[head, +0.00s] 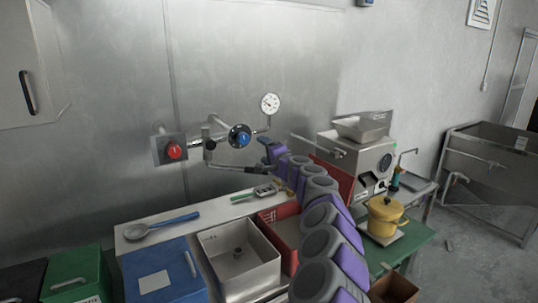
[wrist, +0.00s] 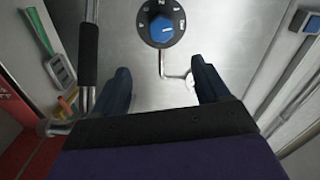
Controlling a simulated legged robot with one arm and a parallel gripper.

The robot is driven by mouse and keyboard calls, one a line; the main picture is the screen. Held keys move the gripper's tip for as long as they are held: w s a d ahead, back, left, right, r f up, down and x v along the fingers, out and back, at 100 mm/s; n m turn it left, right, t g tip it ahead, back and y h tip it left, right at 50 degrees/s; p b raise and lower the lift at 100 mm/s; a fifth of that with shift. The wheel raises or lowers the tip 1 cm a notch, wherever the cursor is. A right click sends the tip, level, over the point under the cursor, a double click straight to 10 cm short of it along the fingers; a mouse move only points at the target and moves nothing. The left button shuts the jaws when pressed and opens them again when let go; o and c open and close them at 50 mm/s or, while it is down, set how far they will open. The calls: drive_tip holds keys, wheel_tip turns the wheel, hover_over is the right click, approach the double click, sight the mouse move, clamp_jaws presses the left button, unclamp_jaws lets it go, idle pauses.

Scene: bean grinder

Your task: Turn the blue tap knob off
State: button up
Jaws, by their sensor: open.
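The blue tap knob (head: 240,136) sits on the wall pipework in the head view, on a dark round dial. In the wrist view the blue knob (wrist: 162,28) is at the top centre, with its dark dial around it. My gripper (head: 266,143) is just right of the knob in the head view. In the wrist view my gripper (wrist: 163,72) is open, its two dark fingers apart with nothing between them but the metal wall and a thin pipe behind. The knob shows above the fingertips and does not touch them.
A red knob (head: 174,151) is left on the same pipework, and a pressure gauge (head: 270,103) is above right. A black-sleeved spout (wrist: 88,55) runs close to my left finger. Below are a metal sink bin (head: 238,258), a ladle (head: 160,224) and a yellow pot (head: 384,216).

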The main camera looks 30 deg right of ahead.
drive_tip(key=shift+s+d, duration=0.1)
drive_tip(key=shift+s, duration=1.1)
